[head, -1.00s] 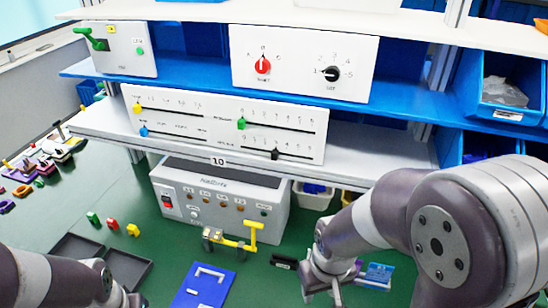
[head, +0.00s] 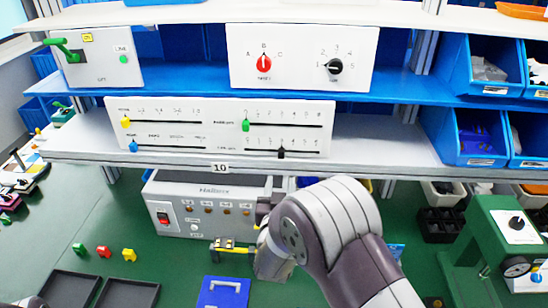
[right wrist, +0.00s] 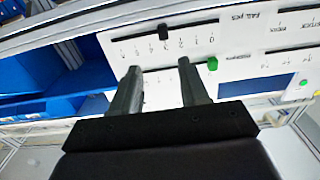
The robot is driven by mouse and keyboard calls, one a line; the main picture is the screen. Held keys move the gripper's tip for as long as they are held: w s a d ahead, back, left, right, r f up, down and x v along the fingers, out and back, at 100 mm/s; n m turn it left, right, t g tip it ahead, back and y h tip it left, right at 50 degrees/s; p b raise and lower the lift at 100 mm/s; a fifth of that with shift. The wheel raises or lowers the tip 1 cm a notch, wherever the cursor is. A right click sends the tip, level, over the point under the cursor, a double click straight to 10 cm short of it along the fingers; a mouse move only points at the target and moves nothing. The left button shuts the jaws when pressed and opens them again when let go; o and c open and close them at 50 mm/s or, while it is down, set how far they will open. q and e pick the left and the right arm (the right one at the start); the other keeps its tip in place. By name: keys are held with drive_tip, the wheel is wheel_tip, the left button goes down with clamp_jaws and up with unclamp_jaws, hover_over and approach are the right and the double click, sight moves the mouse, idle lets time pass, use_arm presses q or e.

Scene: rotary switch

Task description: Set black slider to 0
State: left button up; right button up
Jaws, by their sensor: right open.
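In the right wrist view the picture is turned over, and the black slider (right wrist: 163,32) shows just beyond my fingertips. My right gripper (right wrist: 158,68) is open and empty, its two fingers apart and pointing at the panel, with no visible contact on the slider. In the head view the right hand is below the panel, its fingers mostly hidden by the arm. My left gripper is not seen.
The green slider (head: 245,125) is on the track above; yellow (head: 126,122) and blue (head: 133,146) sliders are at left. A shelf edge (head: 120,160) runs under the panel. A grey box (head: 205,204) stands below. Blue bins (head: 485,135) are at right.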

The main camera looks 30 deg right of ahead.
sight(281, 154)
drive_tip(key=p+x, duration=0.1)
drive_tip(key=x, duration=0.6)
drive_tip(key=p+x, duration=0.1)
drive_tip(key=x, duration=0.3)
drive_tip(key=shift+w+a+p, duration=0.2)
drive_tip(key=shift+a+p, duration=0.15)
drive_tip(key=shift+w+d+f, duration=0.1)
drive_tip(key=shift+w+d, duration=0.05)
drive_tip(key=shift+d, duration=0.15)
drive_tip(key=shift+a, duration=0.1)
drive_tip(key=shift+w+a, duration=0.1)
clamp_jaws()
